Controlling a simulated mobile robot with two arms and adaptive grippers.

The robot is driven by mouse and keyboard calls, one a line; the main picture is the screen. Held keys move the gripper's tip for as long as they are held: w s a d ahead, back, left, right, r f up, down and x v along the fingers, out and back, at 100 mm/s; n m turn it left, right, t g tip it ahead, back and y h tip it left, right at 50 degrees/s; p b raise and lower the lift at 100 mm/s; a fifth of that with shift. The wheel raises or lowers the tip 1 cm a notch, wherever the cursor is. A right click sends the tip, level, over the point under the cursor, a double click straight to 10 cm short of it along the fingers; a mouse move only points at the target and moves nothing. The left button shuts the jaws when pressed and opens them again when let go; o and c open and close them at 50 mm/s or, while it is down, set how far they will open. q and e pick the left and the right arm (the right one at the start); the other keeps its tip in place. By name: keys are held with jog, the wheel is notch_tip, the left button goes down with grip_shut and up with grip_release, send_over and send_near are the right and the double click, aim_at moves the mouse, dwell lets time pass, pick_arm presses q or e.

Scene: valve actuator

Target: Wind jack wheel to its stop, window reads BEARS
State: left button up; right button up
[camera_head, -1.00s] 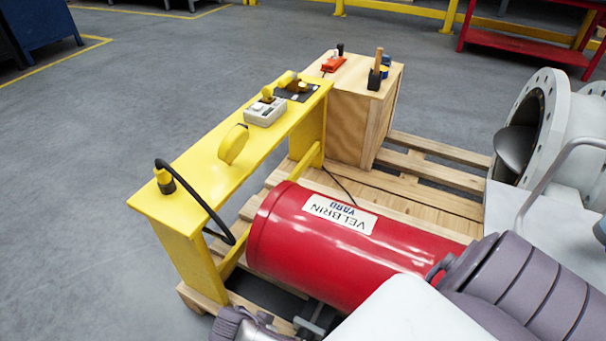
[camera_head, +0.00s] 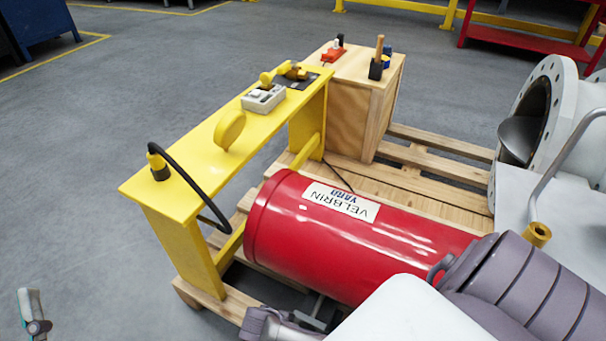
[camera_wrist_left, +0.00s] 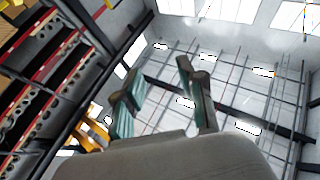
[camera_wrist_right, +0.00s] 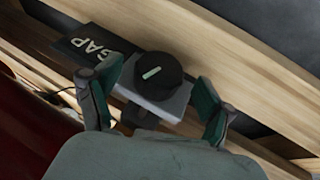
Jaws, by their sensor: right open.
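In the right wrist view a round black knob (camera_wrist_right: 158,76), marked with a pale line, sits on a small grey block (camera_wrist_right: 155,105); I take it as the jack wheel. A dark plate behind it reads GAP (camera_wrist_right: 92,47). My right gripper (camera_wrist_right: 158,86) is open, one finger on each side of the knob; whether they touch it I cannot tell. In the head view the right gripper and knob are hidden. My left gripper (camera_wrist_left: 158,88) is open and empty, facing the ceiling; part of it shows at the head view's lower left (camera_head: 35,315).
A red VELBRIN YARD cylinder (camera_head: 390,235) lies on a wooden pallet (camera_head: 430,185). A yellow bench (camera_head: 195,150) carries a grey box (camera_head: 263,98) and a black cable (camera_head: 195,185). A wooden crate (camera_head: 345,115) stands behind. A flanged valve body (camera_head: 570,105) is at right.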

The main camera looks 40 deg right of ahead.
pick_arm(q)
jog(key=shift+s+a+r+t+h+b, duration=0.1)
jog(key=shift+s+r+t+h+b, duration=0.15)
jog(key=shift+s+r+t, duration=0.65)
jog(key=shift+s+r+t+h+b, duration=0.15)
jog(key=shift+s+r+t+h, duration=0.1)
jog(key=shift+s+r+t, duration=0.6)
pick_arm(e)
jog(key=shift+x, duration=1.2)
pick_arm(q)
jog(key=shift+w+r, duration=0.2)
jog(key=shift+w, duration=0.05)
